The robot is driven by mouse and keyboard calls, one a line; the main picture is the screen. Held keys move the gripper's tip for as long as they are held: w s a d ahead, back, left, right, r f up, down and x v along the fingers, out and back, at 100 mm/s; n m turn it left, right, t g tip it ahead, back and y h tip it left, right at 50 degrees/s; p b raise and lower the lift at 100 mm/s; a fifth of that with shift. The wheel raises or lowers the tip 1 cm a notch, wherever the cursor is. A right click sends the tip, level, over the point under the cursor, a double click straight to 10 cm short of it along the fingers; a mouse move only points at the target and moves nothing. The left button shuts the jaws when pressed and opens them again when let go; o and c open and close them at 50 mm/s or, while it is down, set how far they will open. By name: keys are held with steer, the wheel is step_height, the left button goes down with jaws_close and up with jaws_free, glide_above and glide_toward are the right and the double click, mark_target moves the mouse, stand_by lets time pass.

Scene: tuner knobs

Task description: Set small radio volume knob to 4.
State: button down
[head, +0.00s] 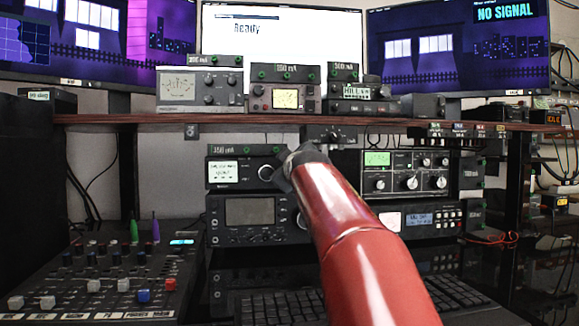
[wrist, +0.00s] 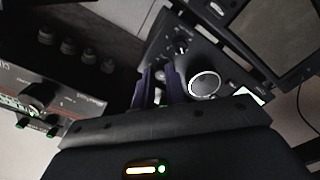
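The small radio (head: 230,174) is a dark box with a lit display, under the shelf at left of centre. In the wrist view its dark face (wrist: 205,55) appears turned, with a large silver-ringed dial (wrist: 204,86) and a small knob (wrist: 181,48). I cannot tell for sure which knob is the volume knob, and no scale number is readable. My gripper (wrist: 160,84) shows two dark purple fingers, apart, close to the face, left of the large dial. Small light parts show between the fingers; contact is unclear. In the head view my red arm hides the fingertips.
A larger radio (head: 250,211) with a dark screen sits right below. A grey unit with several knobs (head: 411,182) stands to the right. The shelf edge (head: 300,119) runs just above my gripper. A mixer (head: 95,275) and keyboard (head: 280,307) lie in front.

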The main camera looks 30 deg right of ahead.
steer(key=shift+m, duration=0.3)
steer(key=m+p, duration=0.1)
steer(key=m, duration=0.9)
steer(key=shift+p, duration=0.4)
stand_by(0.5)
steer(key=c, duration=1.4)
jaws_free()
steer(key=shift+c, duration=0.2)
steer(key=v, duration=0.7)
steer(key=shift+s+b, duration=0.4)
steer(key=shift+b, duration=0.05)
